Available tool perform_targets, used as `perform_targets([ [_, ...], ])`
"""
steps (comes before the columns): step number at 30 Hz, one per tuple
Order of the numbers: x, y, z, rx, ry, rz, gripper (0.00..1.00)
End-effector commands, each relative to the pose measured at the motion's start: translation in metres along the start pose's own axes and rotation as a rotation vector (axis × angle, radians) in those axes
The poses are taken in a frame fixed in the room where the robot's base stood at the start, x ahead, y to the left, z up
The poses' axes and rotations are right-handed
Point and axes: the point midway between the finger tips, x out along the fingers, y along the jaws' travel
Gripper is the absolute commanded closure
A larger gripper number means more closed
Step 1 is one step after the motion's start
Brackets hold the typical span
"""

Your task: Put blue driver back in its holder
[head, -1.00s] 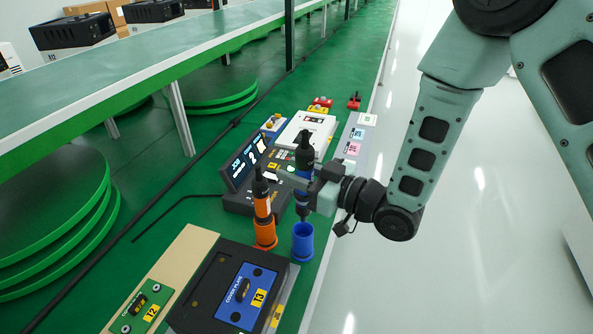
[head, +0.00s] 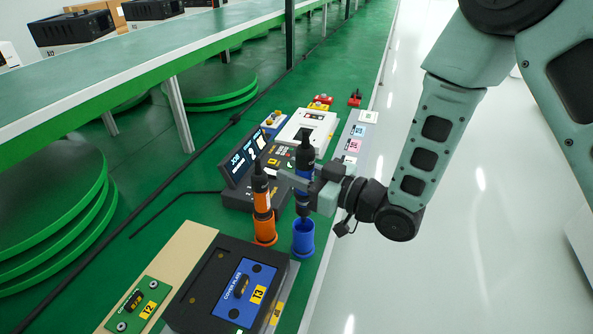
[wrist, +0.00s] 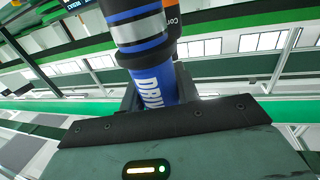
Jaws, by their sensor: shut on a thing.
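The blue driver (head: 304,153) has a black top and a blue band and stands upright in my gripper (head: 303,181). My gripper is shut around its body, and the wrist view shows the blue lettered barrel (wrist: 146,62) between the fingers. The blue holder (head: 303,240) is an open blue cup at the table's right edge. The driver's lower end is right above the cup's mouth, in line with it in the head view. I cannot tell whether the tip is inside the rim.
An orange driver (head: 261,190) stands in an orange holder (head: 264,230) just left of the blue one. A dark box with a blue cover plate (head: 238,296) is in front. A console with a screen (head: 243,158) stands behind. The floor at right is clear.

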Motion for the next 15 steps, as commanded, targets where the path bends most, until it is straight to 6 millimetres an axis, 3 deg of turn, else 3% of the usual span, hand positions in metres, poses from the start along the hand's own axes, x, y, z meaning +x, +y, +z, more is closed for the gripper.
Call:
perform_targets([
  [15,0.000,0.001,0.025,0.000,0.002,0.000,0.95],
])
